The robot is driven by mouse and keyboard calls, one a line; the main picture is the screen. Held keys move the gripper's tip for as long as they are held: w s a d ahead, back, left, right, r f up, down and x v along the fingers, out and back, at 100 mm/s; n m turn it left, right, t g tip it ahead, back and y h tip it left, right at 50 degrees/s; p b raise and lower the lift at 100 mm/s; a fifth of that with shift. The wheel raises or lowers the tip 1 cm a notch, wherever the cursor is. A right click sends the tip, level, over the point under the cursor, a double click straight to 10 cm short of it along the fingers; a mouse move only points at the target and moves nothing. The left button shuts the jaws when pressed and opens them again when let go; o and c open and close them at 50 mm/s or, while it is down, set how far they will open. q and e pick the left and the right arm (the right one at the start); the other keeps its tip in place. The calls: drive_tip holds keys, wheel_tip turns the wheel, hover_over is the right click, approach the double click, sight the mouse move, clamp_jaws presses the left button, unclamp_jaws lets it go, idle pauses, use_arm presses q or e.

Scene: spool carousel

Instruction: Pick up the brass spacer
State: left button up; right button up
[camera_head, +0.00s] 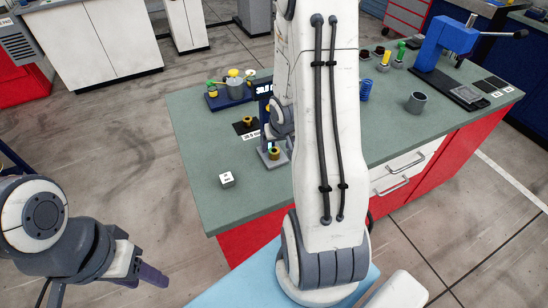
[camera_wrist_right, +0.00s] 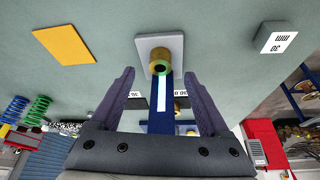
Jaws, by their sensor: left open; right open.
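A brass ring-shaped piece (camera_head: 273,153), which looks like the brass spacer, stands on the light grey base of a blue upright stand. In the right wrist view the spacer (camera_wrist_right: 158,58) shows a dark hole and lies ahead of and between the fingers, apart from them. My right gripper (camera_wrist_right: 159,73) is open and empty; in the head view my own arm mostly hides it. A second small brass piece (camera_head: 247,122) sits on a black pad. My left gripper (camera_head: 148,275) is open and empty, off the bench at the lower left.
The stand's grey base (camera_wrist_right: 145,42) and blue column (camera_wrist_right: 165,110) are close to the right fingers. A white "30 mm" block (camera_head: 227,180) stands nearby. A blue tray (camera_head: 214,103) with parts is behind. A blue press (camera_head: 440,45) and grey cup (camera_head: 416,102) stand right. The bench's front left is clear.

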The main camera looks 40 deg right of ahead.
sight(274, 151)
drive_tip(key=x, duration=0.3)
drive_tip(key=b+x, duration=0.1)
drive_tip(key=x, duration=0.1)
drive_tip(key=shift+w, duration=0.3)
clamp_jaws()
